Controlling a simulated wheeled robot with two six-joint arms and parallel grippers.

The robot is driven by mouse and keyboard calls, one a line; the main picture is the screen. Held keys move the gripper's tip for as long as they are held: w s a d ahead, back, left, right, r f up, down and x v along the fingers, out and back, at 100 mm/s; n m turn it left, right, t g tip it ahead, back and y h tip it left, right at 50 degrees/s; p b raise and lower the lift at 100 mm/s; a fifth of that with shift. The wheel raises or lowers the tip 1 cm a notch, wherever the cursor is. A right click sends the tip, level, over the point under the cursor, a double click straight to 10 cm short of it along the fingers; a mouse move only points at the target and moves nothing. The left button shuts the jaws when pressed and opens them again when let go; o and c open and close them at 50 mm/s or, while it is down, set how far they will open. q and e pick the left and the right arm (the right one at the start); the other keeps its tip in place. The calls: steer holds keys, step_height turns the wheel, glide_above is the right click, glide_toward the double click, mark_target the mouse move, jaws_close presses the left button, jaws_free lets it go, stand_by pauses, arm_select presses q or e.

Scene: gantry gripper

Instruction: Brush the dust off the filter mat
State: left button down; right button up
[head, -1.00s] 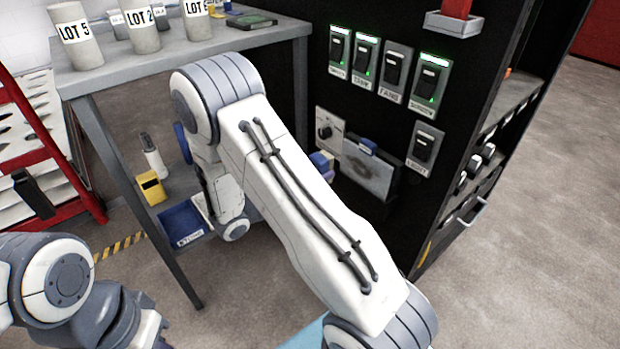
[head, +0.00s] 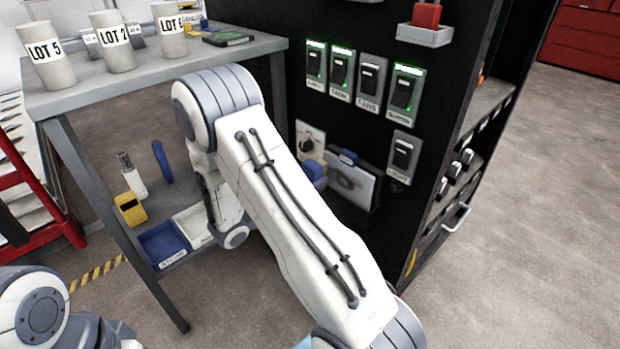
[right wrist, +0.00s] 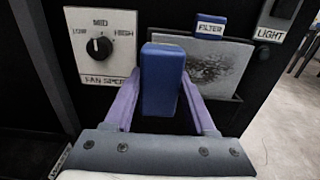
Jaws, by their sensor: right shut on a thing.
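The filter mat (head: 362,188) is a pale grey upright panel in the black cabinet's front, with a blue tab (head: 348,157) at its top. In the right wrist view the mat (right wrist: 226,56) shows a dark, speckled dust patch. My right gripper (right wrist: 160,88) has purple fingers shut on a blue block-shaped thing (right wrist: 161,70), probably the brush's handle. It stands in front of the cabinet, left of the mat's middle, and covers part of the mat's left side. Bristles and any contact with the mat are hidden. In the head view, only part of my left arm shows, at lower left.
The fan speed dial (right wrist: 99,47) is left of the mat, and the light switch (head: 403,155) is right of it. A grey table (head: 150,75) with labelled cylinders stands left. Below are a blue tray (head: 163,243) and a yellow box (head: 130,208). Floor at right is clear.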

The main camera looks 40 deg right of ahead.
mark_target(366, 191)
steer(key=shift+w+d, duration=0.1)
steer(key=shift+d, duration=0.95)
steer(key=shift+s+p, duration=0.45)
steer(key=shift+s, duration=0.7)
steer(key=shift+s+d, duration=0.15)
steer(key=shift+s, duration=0.75)
steer(key=shift+s+d, duration=0.1)
steer(key=shift+s, duration=0.75)
steer(key=shift+s+d, duration=0.2)
steer(key=shift+s, duration=1.65)
steer(key=shift+s+r+p, duration=0.25)
steer(key=shift+s+p, duration=0.25)
steer(key=shift+p, duration=0.25)
steer(key=shift+s+p, duration=0.6)
steer(key=shift+p, duration=0.45)
steer(key=shift+s+f, duration=0.15)
steer(key=shift+s, duration=0.05)
steer(key=shift+d+p, duration=0.1)
steer(key=shift+p, duration=0.25)
